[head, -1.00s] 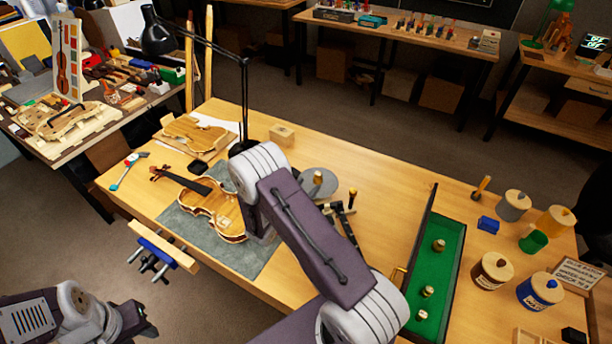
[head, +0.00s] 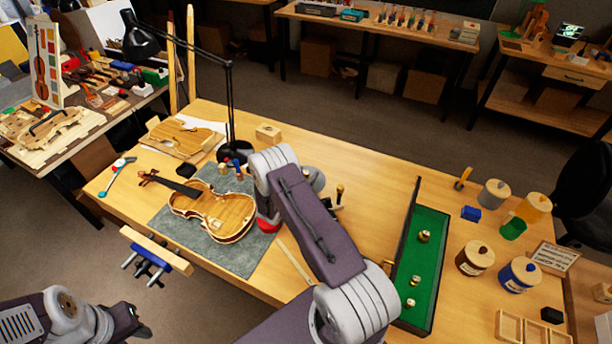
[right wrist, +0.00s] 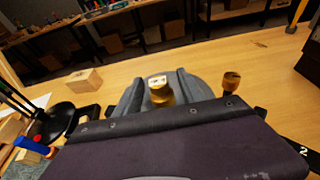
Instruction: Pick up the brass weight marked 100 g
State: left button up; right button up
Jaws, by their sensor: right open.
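A brass weight (right wrist: 160,94) with a pale top mark, too small to read, stands on a grey round pan; the right wrist view shows it. In the head view my right arm covers it, and only the edge of the pan (head: 314,178) shows. My right gripper (right wrist: 166,84) is open, its grey fingers seemingly on either side of that weight. Brass weights stand in a green-lined case: one at the back (head: 424,236), one in the middle (head: 415,281), one at the front (head: 411,302); their marks are unreadable. My left gripper (head: 132,322) is at lower left, its jaws unclear.
A violin (head: 215,208) lies on a grey mat (head: 233,258) left of my right arm. A black lamp (head: 232,110) stands behind it. A small wooden block (head: 268,132) lies at the back. Jars, such as a blue one (head: 518,275), stand right of the case.

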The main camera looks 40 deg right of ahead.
aim_at(305, 172)
jog(key=shift+a+r, duration=0.1)
jog(key=shift+a, duration=0.05)
grip_shut()
jog(key=shift+r, duration=0.4)
notch_tip(305, 172, up, 3)
jog(key=shift+r+b, duration=0.1)
jog(key=shift+b, duration=0.55)
jog(key=s+d+r+b, duration=0.1)
jog(key=s+r+b, duration=0.1)
jog(key=s+r, duration=0.5)
jog(key=s, duration=0.4)
jog(key=shift+s+d, duration=0.3)
jog(key=shift+d, duration=0.1)
